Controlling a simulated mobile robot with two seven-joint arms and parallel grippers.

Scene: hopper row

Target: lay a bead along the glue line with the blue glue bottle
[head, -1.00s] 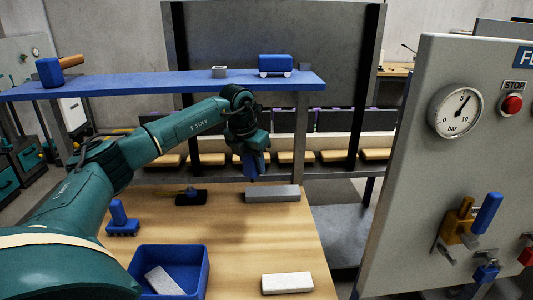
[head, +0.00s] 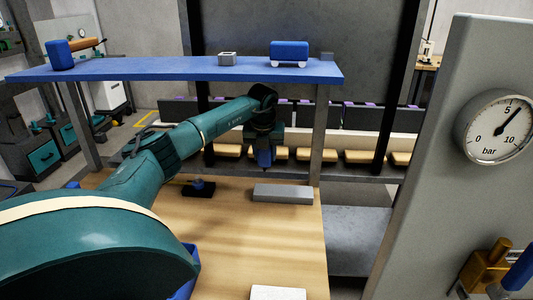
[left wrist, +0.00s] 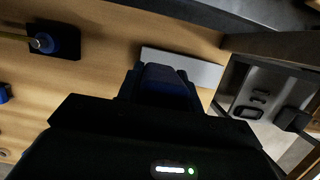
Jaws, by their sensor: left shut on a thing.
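My left gripper (head: 264,142) hangs over the far part of the wooden table (head: 240,240), seen from behind. It is shut on a dark blue thing, which looks like the blue glue bottle (head: 264,158), pointing down. In the left wrist view the blue bottle (left wrist: 163,82) sticks out past the dark gripper body, in front of a grey bar (left wrist: 200,70). In the head view this grey bar (head: 283,194) lies just right of and below the bottle. Whether the tip touches anything cannot be told. I cannot make out a glue line. My right gripper is not in view.
A black pad with a blue knob (head: 198,188) lies left of the bar. A gauge panel (head: 440,180) stands at right.

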